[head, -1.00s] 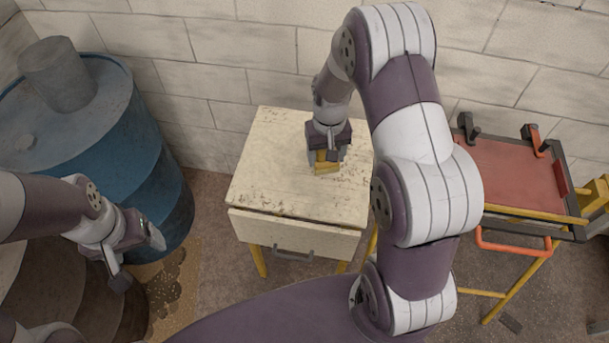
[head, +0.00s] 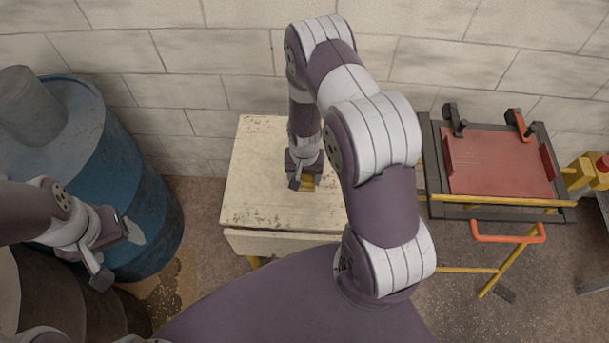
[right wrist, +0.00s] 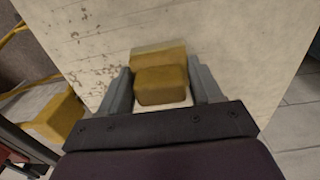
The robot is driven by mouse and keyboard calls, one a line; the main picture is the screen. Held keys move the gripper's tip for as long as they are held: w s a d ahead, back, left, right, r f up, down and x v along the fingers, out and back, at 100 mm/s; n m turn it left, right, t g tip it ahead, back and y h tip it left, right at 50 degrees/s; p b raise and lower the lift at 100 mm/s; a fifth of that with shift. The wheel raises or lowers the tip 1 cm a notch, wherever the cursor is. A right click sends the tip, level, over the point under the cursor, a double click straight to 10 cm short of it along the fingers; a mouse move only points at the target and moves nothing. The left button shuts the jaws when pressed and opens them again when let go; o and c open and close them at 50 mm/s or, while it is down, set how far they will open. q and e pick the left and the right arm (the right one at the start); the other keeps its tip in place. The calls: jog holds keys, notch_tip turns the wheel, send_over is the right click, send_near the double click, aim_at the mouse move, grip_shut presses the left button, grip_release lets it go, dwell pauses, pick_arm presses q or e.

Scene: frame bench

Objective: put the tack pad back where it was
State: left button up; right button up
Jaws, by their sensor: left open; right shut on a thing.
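A mustard-yellow block, which looks like the tack pad (right wrist: 161,86), sits between the two fingers of my right gripper (head: 304,181), shut on it. A paler yellow part shows just beyond it in the right wrist view; I cannot tell if it belongs to the same piece. In the head view only a small yellow patch of the pad (head: 309,184) shows beside the fingers. The gripper is over the worn cream cabinet top (head: 262,190); I cannot tell whether the pad touches it. My left gripper (head: 117,256) is open and empty, in front of the blue drum.
A blue drum (head: 150,200) stands at the left. At the right is a bench frame with a red panel (head: 498,165), two upright clamps and an orange handle (head: 508,236). A block wall is behind. The left part of the cabinet top is clear.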

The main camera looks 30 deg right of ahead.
jog(key=shift+s+f, duration=0.15)
jog(key=shift+f, duration=0.85)
jog(key=shift+f, duration=0.1)
jog(key=o, duration=0.9)
jog(key=shift+o, duration=0.2)
